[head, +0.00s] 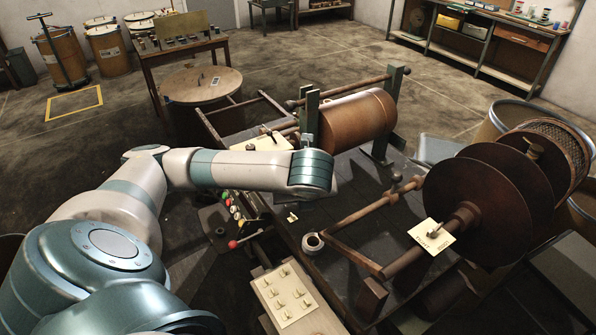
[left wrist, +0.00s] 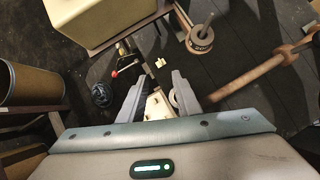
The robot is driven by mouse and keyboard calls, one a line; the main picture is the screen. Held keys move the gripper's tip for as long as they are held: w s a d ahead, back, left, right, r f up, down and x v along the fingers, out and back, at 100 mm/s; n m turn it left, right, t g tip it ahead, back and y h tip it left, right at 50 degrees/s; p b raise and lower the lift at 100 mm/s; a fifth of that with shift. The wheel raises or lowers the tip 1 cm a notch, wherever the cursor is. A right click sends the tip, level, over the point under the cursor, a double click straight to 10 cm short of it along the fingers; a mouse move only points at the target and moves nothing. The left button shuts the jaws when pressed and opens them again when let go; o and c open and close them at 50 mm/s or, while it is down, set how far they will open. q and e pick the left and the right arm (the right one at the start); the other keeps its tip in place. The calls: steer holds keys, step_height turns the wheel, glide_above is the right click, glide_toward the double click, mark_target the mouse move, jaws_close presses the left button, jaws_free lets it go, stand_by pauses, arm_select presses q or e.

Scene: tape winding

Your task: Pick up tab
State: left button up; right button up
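A small cream tab (head: 292,217) lies on the dark machine bed in the head view, just below my left wrist. What looks like the same tab (left wrist: 160,62) shows in the left wrist view, just beyond the fingertips. My left gripper (left wrist: 158,76) is open, with a gap between its two grey fingers and nothing held. In the head view its fingers are hidden by my own wrist. A cream board (head: 299,317) with several similar tabs lies at the bottom centre. My right gripper is not in view.
A tape roll (head: 312,243) lies right of the tab. A red-knobbed lever (head: 233,244) and coloured buttons (head: 236,212) are to its left. A bar frame (head: 345,260) and a large brown reel (head: 480,205) stand to the right. A copper-brown drum (head: 350,118) is behind.

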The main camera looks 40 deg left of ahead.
arm_select(q)
steer(key=p, duration=0.2)
glide_toward(292, 215)
steer(key=shift+w+a+f, duration=0.85)
steer(key=shift+a+f, duration=0.1)
steer(key=shift+f, duration=0.1)
steer(key=shift+f, duration=0.1)
steer(key=shift+f, duration=0.2)
steer(key=p+x, duration=0.1)
steer(key=x, duration=0.2)
steer(key=shift+f+p, duration=0.35)
steer(key=shift+f, duration=0.15)
steer(key=shift+w+a+f, duration=0.1)
steer(key=shift+f, duration=0.35)
